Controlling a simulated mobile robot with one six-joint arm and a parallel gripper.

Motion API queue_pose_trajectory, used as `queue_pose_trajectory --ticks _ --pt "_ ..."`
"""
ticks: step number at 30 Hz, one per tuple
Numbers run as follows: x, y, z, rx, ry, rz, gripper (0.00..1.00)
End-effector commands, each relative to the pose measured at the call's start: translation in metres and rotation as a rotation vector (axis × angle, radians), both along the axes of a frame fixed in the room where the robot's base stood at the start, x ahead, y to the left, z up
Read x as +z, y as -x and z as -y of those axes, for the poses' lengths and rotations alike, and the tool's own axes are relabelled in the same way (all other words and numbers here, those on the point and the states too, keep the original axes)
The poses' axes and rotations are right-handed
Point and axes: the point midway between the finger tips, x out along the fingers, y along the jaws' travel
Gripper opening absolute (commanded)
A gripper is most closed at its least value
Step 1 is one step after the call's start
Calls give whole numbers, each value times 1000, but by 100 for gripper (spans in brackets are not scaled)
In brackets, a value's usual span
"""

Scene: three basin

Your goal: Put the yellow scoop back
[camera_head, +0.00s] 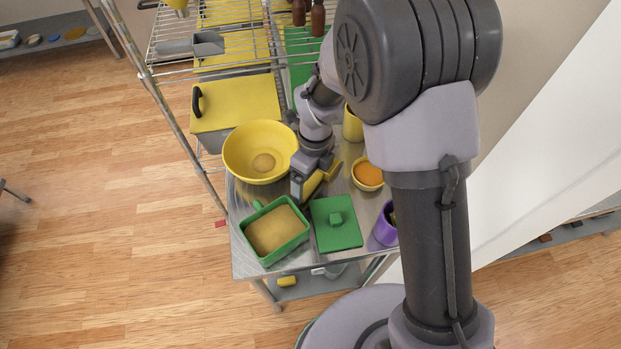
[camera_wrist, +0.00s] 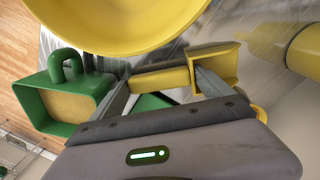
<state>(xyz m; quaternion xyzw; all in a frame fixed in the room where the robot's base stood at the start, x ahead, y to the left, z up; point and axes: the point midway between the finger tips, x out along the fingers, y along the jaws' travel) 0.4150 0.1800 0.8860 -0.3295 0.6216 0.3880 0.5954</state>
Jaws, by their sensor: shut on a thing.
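The yellow scoop (camera_head: 333,171) is in my gripper (camera_head: 311,187), above the metal table between the big yellow bowl and the small yellow bowl. In the wrist view the scoop (camera_wrist: 216,60) lies crosswise between the two fingers, with its boxy head at the right finger and its handle running left. My gripper (camera_wrist: 163,84) is shut on it. In the head view my wrist hides part of the scoop. Whether the scoop touches the table cannot be told.
A big yellow bowl (camera_head: 236,158) holds a small tan heap. A green container (camera_head: 297,241) with tan contents stands in front, beside a green lid (camera_head: 347,238). A purple cup (camera_head: 382,234) and small yellow bowl (camera_head: 368,186) stand right. A wire shelf (camera_head: 165,67) rises behind.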

Motion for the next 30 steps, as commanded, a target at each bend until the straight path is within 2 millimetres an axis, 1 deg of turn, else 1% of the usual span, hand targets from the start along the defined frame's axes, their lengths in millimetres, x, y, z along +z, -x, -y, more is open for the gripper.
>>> queue_pose_trajectory --ticks 1,2,8,10,11,13,18,21,25,30 --pt "-1 0 0 0 0 0 96" --pt "-1 0 0 0 0 0 100" --pt "0 0 0 0 0 0 100" --pt "6 0 0 0 0 0 100" --pt "11 -1 0 0 0 1 100" --pt "28 -2 1 0 -1 3 100" --pt "79 -6 3 -1 -2 3 100" --pt "102 -8 5 -1 -1 3 100" --pt "119 -9 6 0 0 0 100" --pt "124 -9 7 2 -1 1 100"
